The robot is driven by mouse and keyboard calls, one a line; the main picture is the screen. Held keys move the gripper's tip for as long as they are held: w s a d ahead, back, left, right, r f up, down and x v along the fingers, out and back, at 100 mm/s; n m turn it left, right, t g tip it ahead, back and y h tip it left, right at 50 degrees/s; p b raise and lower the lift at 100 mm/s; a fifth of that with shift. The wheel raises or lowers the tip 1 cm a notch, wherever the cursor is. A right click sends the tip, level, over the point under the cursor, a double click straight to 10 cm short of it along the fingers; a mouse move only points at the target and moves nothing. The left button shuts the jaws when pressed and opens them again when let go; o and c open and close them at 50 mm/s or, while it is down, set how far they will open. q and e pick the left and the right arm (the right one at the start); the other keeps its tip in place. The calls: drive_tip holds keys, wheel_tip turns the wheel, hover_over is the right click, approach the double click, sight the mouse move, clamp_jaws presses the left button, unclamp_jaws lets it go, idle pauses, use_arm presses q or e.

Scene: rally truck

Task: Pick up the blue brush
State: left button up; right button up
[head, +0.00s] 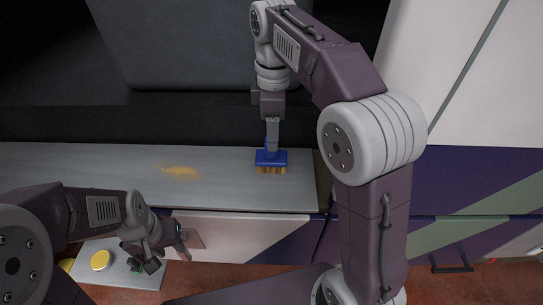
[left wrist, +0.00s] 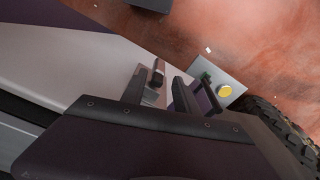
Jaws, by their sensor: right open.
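The blue brush (head: 271,155) stands on the grey ledge (head: 220,190) near its right end, tan bristles downward. My right gripper (head: 271,146) reaches down from above with its fingers at the top of the brush. It is open; the fingers look to be around or right beside the handle, and I cannot tell if they touch it. My left gripper (head: 165,252) is low at the left, in front of the ledge and away from the brush. In the left wrist view its fingers (left wrist: 160,92) are apart with nothing held between them.
Tan dust (head: 178,171) lies on the ledge left of the brush. A pale tray (head: 121,283) with a yellow disc (head: 100,260) is below my left arm. A tyre (left wrist: 275,125) shows in the left wrist view. The ledge between dust and brush is clear.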

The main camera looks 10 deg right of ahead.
sight(271, 154)
drive_tip(key=shift+s+a+f, duration=0.1)
drive_tip(key=shift+s+f, duration=0.1)
drive_tip(key=shift+f, duration=0.35)
drive_tip(key=shift+w+f, duration=0.2)
drive_tip(key=shift+f, duration=0.05)
drive_tip(key=shift+w+d+f+p, duration=0.2)
drive_tip(key=shift+w+f+p, duration=0.2)
drive_tip(key=shift+w+f, duration=0.4)
wheel_tip(271, 154, down, 3)
drive_tip(key=shift+s+a+f+p, duration=0.1)
drive_tip(key=shift+p, duration=0.3)
drive_tip(key=shift+s+f, duration=0.2)
drive_tip(key=shift+f, duration=0.05)
drive_tip(key=shift+s+a, duration=0.2)
drive_tip(key=shift+s, duration=0.1)
drive_tip(key=shift+w+d, duration=0.1)
drive_tip(key=shift+w, duration=0.15)
drive_tip(key=c, duration=0.7)
drive_tip(key=shift+w+f, duration=0.1)
drive_tip(key=c, duration=0.5)
use_arm(q)
drive_tip(key=shift+w+d+r, duration=0.15)
drive_tip(key=shift+w+r, duration=0.25)
drive_tip(key=shift+r, duration=0.3)
use_arm(e)
clamp_jaws()
